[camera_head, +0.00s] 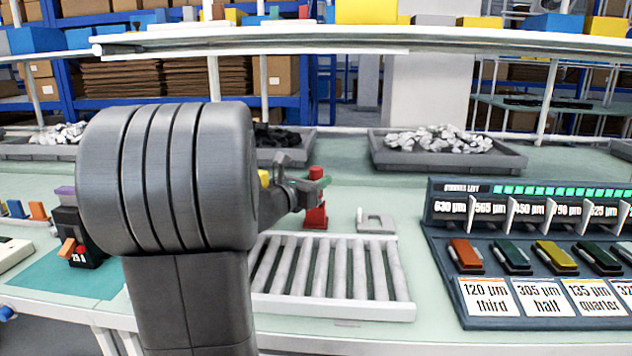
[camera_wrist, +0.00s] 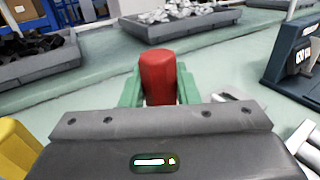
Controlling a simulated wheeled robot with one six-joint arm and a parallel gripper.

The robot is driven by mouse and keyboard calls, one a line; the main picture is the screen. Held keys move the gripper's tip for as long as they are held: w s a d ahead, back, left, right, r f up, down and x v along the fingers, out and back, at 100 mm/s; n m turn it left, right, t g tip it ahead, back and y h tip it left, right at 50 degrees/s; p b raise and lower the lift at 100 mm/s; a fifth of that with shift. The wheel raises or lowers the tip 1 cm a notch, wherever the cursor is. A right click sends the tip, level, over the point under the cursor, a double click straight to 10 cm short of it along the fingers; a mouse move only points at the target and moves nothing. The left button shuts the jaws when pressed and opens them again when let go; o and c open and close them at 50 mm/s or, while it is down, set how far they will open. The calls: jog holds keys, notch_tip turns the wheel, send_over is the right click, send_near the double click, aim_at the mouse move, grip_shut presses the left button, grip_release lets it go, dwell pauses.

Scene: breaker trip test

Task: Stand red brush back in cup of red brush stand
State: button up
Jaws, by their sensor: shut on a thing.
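My gripper (camera_head: 322,184) is at the back of the table, its green fingers shut on the upper part of the red brush (camera_head: 316,173). In the wrist view the red brush (camera_wrist: 158,76) stands about upright between the two green fingers (camera_wrist: 158,88). The red brush stand (camera_head: 316,216) is on the table directly below the gripper, in line with the brush. The cup's mouth is hidden by the gripper, so I cannot tell whether the brush's lower end is inside it. The stand is hidden in the wrist view.
A yellow object (camera_head: 264,178) is left of the gripper. Grey trays (camera_head: 448,163) stand behind. A dark labelled panel (camera_head: 540,250) is at right.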

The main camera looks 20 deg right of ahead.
jog(key=shift+f+b, duration=0.7)
jog(key=o, duration=1.1)
jog(key=shift+o, duration=0.2)
jog(key=shift+r, duration=0.1)
notch_tip(320, 180, up, 10)
jog(key=p, duration=0.4)
notch_tip(320, 180, down, 10)
jog(key=b, duration=0.3)
jog(key=shift+r, duration=0.5)
jog(key=shift+f, duration=0.1)
